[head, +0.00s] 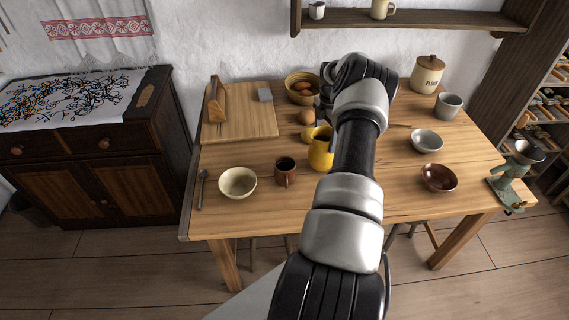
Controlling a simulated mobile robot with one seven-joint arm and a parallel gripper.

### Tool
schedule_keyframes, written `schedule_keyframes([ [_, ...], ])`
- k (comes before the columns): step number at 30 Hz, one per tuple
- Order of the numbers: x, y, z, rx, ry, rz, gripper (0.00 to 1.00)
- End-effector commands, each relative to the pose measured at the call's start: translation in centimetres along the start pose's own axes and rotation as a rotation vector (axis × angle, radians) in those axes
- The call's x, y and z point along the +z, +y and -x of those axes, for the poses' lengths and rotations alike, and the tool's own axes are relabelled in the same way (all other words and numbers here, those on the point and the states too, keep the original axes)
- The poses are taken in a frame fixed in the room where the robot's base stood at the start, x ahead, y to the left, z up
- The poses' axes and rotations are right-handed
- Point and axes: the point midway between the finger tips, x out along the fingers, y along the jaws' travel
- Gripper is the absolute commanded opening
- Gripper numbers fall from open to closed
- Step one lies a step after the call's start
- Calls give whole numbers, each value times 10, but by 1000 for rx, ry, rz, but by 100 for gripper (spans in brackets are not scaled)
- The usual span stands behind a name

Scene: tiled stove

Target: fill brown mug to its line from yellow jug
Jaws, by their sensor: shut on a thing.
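The brown mug (285,173) stands upright on the wooden table, near its front edge. Its inside looks dark, and I cannot make out a line or the level in it. The yellow jug (320,153) is just right of the mug and partly hidden behind my arm. It looks roughly upright, with its dark opening showing, and there is a small gap between it and the mug. My gripper (326,112) is at the jug, mostly hidden by my own wrist, and is shut on the jug. I cannot tell whether the jug touches the table.
A cream bowl (237,184) stands left of the mug, with a spoon (201,190) beyond it. A cutting board (243,124) lies behind. A red-brown bowl (438,178) and a grey bowl (427,141) stand right.

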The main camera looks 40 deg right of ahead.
Motion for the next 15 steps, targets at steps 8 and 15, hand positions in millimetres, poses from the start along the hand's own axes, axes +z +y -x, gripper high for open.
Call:
schedule_keyframes([
  [8,-8,1,10,0,-79,4,6],
  [15,-20,2,10,0,-200,7,6],
])
